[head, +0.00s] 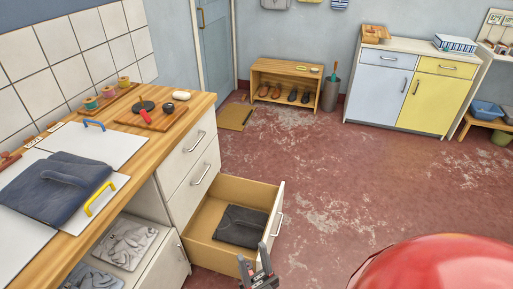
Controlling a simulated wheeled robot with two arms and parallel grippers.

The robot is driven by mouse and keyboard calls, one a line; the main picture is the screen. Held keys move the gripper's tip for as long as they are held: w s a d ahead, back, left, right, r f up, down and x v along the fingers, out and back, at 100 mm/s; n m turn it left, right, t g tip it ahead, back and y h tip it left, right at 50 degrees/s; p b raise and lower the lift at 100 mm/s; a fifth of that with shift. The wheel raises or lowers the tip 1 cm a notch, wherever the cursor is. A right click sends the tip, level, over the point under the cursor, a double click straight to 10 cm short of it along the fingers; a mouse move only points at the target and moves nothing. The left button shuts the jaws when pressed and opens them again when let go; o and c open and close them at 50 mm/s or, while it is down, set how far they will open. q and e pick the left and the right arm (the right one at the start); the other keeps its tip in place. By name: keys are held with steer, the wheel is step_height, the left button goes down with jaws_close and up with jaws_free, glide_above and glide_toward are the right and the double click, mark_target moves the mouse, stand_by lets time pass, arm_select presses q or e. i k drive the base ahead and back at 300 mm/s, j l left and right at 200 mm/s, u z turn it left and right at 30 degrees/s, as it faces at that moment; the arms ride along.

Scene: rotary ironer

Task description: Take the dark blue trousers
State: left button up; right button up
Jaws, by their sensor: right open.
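A dark blue folded cloth (60,183) lies on white panels on the wooden counter at the left. A second folded dark cloth (240,226), blue-grey to nearly black, lies flat in the open drawer (275,222) below the counter. I cannot tell from their shape which of the two is the trousers. My right gripper (254,261) is open and empty at the bottom middle, just in front of the drawer's near corner and apart from the cloth in it. My left gripper is out of view.
Grey folded cloths (125,241) lie on a shelf under the counter. Thread spools (107,91) and a wooden board with small items (157,113) stand on the counter. A shoe rack (285,83) stands at the back wall.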

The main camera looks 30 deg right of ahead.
mark_target(50, 190)
steer(key=k+j+z, duration=0.1)
steer(key=z, duration=0.25)
steer(key=k+z, duration=0.15)
steer(key=z, duration=0.2)
steer(key=k+j+z, duration=0.1)
steer(key=z, duration=0.25)
steer(key=u, duration=1.4)
